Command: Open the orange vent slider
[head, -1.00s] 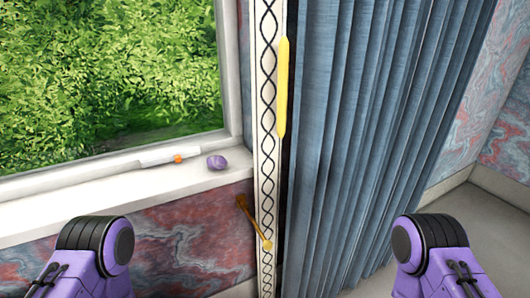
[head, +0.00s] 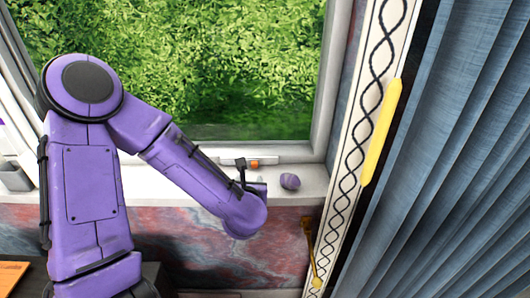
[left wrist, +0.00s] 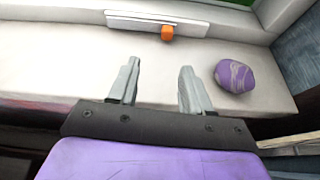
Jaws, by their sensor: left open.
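The orange vent slider (head: 254,163) is a small knob on a pale vent strip (head: 238,161) low on the window frame. In the head view my left arm hides most of the gripper. My right gripper is not in view.
A purple stone (head: 290,181) lies on the white sill (head: 310,186), right of the slider; in the left wrist view the stone (left wrist: 234,75) is close to the right finger. A patterned curtain edge, a yellow strip (head: 381,132) and a blue curtain (head: 450,180) stand at right.

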